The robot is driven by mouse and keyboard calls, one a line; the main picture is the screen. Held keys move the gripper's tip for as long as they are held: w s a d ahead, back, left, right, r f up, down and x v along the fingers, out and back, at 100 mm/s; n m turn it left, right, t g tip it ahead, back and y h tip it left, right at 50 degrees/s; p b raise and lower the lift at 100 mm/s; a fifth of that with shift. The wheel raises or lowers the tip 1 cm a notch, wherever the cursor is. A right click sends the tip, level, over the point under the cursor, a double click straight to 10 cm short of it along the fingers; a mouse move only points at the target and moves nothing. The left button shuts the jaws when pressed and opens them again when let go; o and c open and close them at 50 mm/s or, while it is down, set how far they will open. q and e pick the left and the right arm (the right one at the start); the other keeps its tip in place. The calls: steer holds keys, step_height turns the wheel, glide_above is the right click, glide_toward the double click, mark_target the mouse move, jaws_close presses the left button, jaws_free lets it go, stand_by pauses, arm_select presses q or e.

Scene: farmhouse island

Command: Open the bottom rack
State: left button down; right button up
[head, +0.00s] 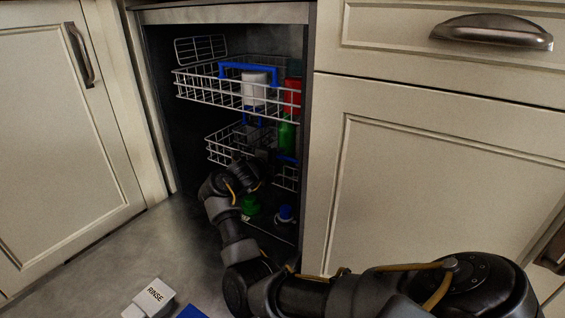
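The bottom rack (222,148) is a white wire basket inside the dark open cabinet, below a top rack (205,93). Its front right part is hidden behind my arm and gripper. My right arm reaches in from the lower right. My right gripper (258,168) is at the front of the bottom rack, overlapping it in the head view. The gripper is dark against a dark interior, so I cannot tell whether its fingers are open or shut or touch the wire. My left gripper is not in view.
The top rack holds a white container (254,90) and a red item (293,92), with a blue handle (240,66). A green bottle (287,137) is below. Green (250,205) and blue-capped (286,213) items stand low inside. A white RINSE box (150,297) is on the floor.

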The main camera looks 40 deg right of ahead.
steer(key=shift+x, duration=1.05)
steer(key=shift+s, duration=0.1)
jaws_close()
